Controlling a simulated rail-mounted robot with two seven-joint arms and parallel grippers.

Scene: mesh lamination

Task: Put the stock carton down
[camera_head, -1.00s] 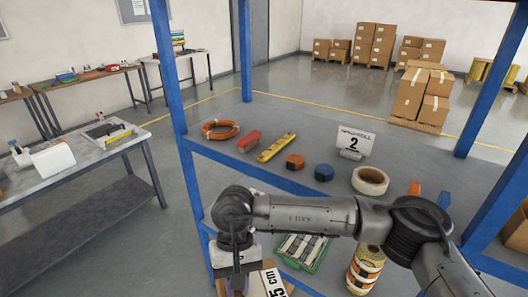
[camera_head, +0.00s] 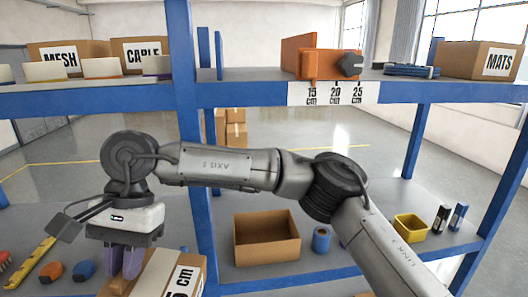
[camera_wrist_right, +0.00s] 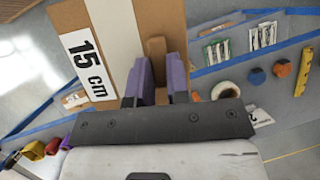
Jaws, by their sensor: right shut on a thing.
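The stock carton (camera_head: 156,279) is a brown box with a white label, partly cut off at the bottom of the head view. In the right wrist view the carton (camera_wrist_right: 112,22) shows a label reading 15 cm. My right gripper (camera_head: 124,268) points down, its purple fingers shut on the carton's narrow brown grip piece. The wrist view shows that piece between the fingers of the gripper (camera_wrist_right: 158,82). The carton's underside is hidden, so I cannot tell whether it touches anything. My left gripper is not in view.
An open empty brown box (camera_head: 266,254), a blue roll (camera_head: 321,239) and a yellow bin (camera_head: 410,228) stand on the lower shelf. The upper shelf (camera_head: 270,94) carries an orange fixture (camera_head: 300,55) above a 15, 20, 25 cm strip. Blue posts (camera_head: 186,60) flank the bays.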

